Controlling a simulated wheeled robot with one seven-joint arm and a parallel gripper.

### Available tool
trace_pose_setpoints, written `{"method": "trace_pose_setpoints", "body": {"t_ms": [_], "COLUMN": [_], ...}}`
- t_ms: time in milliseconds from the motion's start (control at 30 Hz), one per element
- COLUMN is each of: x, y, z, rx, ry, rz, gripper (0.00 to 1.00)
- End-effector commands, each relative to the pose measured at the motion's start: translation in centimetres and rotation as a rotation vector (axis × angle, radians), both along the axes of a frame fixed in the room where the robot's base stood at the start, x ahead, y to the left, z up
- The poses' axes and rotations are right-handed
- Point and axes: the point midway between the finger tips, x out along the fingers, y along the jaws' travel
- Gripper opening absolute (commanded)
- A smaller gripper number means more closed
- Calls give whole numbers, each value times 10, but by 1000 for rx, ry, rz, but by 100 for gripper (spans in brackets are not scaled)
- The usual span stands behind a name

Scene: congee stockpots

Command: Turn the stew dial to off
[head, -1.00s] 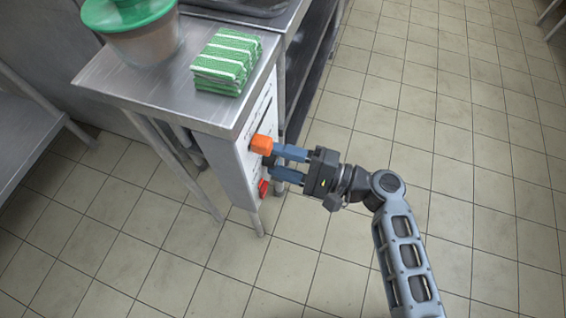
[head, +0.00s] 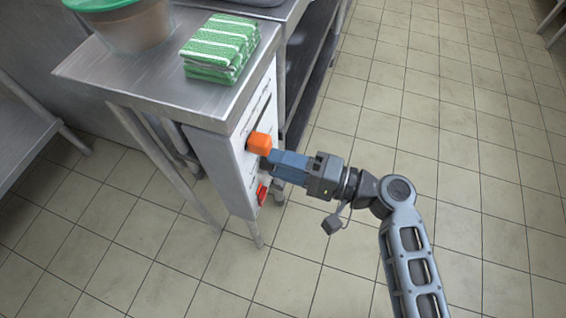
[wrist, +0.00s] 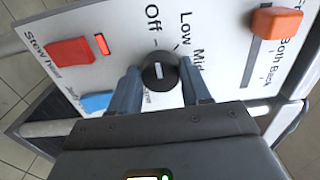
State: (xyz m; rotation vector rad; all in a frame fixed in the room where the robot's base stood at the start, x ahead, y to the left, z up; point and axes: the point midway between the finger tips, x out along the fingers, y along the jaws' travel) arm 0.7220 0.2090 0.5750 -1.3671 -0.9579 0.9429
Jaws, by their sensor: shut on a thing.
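The stew dial is a round black knob (wrist: 159,72) with a pale pointer line, on a white panel (wrist: 215,45) printed with Off, Low and Mid in the wrist view. The pointer line runs roughly up and down in that view; which end marks the setting is unclear. My gripper (wrist: 160,74) is shut on the knob, one blue-grey finger on each side. In the head view, my gripper (head: 271,164) reaches the cabinet's front panel from the right, and its fingers hide the knob.
An orange slider (wrist: 277,21), a red switch (wrist: 72,51) and a blue piece (wrist: 97,101) surround the knob. A metal rail (wrist: 262,110) runs near my gripper. Green striped towels (head: 221,48) and a pot (head: 125,25) stand on the steel counter (head: 150,85). Floor at right is clear.

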Motion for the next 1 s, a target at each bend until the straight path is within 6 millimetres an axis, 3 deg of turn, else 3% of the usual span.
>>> {"method": "trace_pose_setpoints", "body": {"t_ms": [233, 267, 500, 767, 1000], "x": [-1, -1, 0, 0, -10], "y": [0, 0, 0, -1, -28], "z": [-1, -1, -1, 0, 0], "rx": [-2, -2, -1, -1, 0], "ry": [1, 1, 1, 1, 2], "rz": [0, 0, 0, 0, -4], "gripper": [17, 48, 71, 71, 71]}}
